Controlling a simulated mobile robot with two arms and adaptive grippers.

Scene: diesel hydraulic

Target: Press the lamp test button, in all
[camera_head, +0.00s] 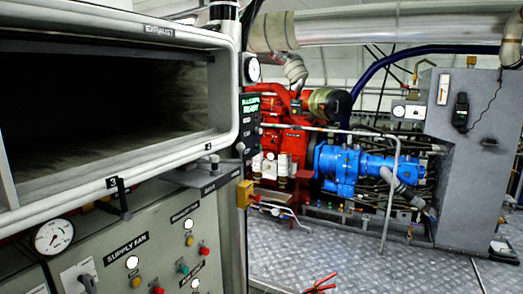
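I cannot make out which control is the lamp test button; the small labels are unreadable. A grey-green control panel (110,250) fills the lower left. It carries a "SUPPLY FAN" label (126,247), round white lamps (132,262), amber buttons (136,282), red buttons (204,250) and a green button (183,269). A narrow dark panel (250,125) with a green lit display (251,104) stands right of the duct frame, with small controls below. Neither of my grippers shows in this view.
A large open duct labelled "EXHAUST" (159,31) sits above the panel. A red engine (285,140) and blue pump (350,168) stand behind a rail (392,195). A grey cabinet (472,170) is at right. A red-handled object (320,285) shows at the bottom edge. The plated floor (350,262) looks mostly clear.

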